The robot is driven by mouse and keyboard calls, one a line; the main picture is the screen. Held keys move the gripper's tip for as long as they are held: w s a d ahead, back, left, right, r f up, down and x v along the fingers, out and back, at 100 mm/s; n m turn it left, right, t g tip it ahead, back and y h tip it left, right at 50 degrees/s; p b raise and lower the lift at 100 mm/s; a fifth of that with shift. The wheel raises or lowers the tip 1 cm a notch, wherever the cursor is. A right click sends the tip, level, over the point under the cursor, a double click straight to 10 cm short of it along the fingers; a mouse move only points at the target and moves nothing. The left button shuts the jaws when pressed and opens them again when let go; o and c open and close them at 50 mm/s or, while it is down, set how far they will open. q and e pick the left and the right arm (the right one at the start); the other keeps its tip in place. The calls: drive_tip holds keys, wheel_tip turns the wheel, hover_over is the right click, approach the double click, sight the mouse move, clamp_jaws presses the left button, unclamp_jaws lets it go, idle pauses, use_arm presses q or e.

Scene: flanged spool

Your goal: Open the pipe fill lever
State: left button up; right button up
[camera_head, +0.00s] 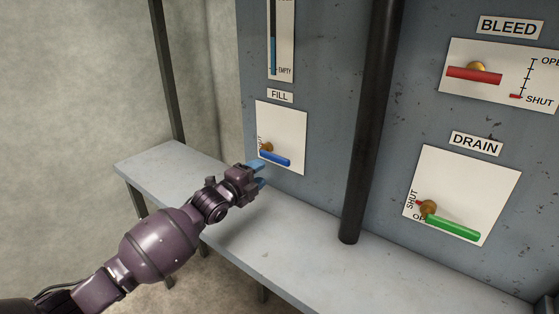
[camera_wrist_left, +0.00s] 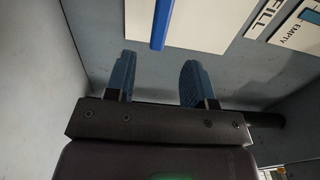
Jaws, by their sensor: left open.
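The blue fill lever (camera_head: 275,158) sits on a white plate (camera_head: 287,125) under the FILL label, with a brass hub at its left end. It points right and slightly down. In the left wrist view the blue lever (camera_wrist_left: 163,22) shows ahead of the fingers, between their lines. My left gripper (camera_head: 258,174) is just in front of and below the lever, with its two blue fingers apart. It also shows in the left wrist view (camera_wrist_left: 155,82), open, with nothing between the fingers. Part of the scale lettering on the plate is hidden. My right gripper is out of view.
A grey bench (camera_head: 190,175) runs below the panel. A dark vertical pipe (camera_head: 370,120) stands right of the fill plate. Further right are the red bleed lever (camera_head: 474,76) and green drain lever (camera_head: 453,228). A gauge (camera_head: 281,40) marked EMPTY is above.

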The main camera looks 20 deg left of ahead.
sight(278, 161)
use_arm(q)
drive_tip(key=b+x, duration=0.1)
drive_tip(key=x, duration=0.7)
drive_tip(key=shift+w+d+f, duration=0.1)
drive_tip(key=shift+w+f, duration=0.05)
drive_tip(key=shift+w, duration=0.05)
drive_tip(key=shift+w+d+b, duration=0.1)
drive_tip(key=shift+w+b, duration=0.2)
drive_tip(key=shift+w+d, duration=0.1)
drive_tip(key=shift+w, duration=0.2)
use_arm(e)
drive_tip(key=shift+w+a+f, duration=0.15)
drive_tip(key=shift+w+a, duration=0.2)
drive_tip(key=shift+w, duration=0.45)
use_arm(q)
clamp_jaws()
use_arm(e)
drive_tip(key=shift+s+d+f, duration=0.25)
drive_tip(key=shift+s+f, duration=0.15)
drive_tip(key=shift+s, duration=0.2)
